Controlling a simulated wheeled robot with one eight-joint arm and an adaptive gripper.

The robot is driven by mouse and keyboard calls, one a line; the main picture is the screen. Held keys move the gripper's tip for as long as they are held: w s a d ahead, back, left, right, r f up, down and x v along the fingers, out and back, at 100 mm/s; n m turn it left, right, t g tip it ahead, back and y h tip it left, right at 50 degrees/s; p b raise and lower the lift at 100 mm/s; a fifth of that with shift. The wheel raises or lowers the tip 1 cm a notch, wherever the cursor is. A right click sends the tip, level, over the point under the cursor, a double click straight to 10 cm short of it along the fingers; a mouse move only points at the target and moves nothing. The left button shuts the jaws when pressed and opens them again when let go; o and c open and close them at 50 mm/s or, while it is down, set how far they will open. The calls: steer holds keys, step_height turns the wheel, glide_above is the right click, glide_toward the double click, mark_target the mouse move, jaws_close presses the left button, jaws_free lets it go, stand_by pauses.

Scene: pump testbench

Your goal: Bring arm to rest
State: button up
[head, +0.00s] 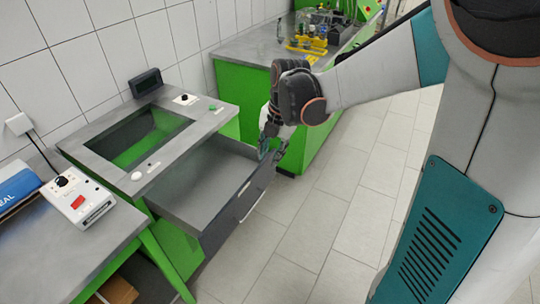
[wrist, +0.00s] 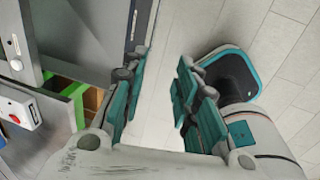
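My gripper (head: 267,140) is at the right end of the pulled-out grey drawer (head: 205,180), close to its front panel. In the wrist view my gripper (wrist: 164,62) is open, with a wide gap and only floor tiles between its teal-padded fingers. The drawer's front edge (wrist: 141,18) lies by the left fingertip; I cannot tell whether they touch. My arm is stretched out from the right of the head view, with its wrist above the drawer's far right corner.
The green testbench (head: 165,135) has a recessed opening and buttons on top. A white control box (head: 78,198) stands at the left. A further green bench (head: 243,95) holds a yellow-framed fixture (head: 308,44) behind my wrist. Tiled floor (head: 330,215) is clear between drawer and my body.

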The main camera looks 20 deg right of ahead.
stand_by(0.4)
steer(key=s+a+r+m+t, duration=0.2)
steer(key=s+r+m, duration=0.2)
steer(key=s+m, duration=0.4)
steer(key=s+a+r+m+t+h, duration=0.1)
steer(key=s+a+r+m+t, duration=0.2)
steer(key=s+m, duration=0.6)
steer(key=r+m, duration=0.1)
steer(key=m, duration=0.7)
steer(key=shift+r, duration=0.2)
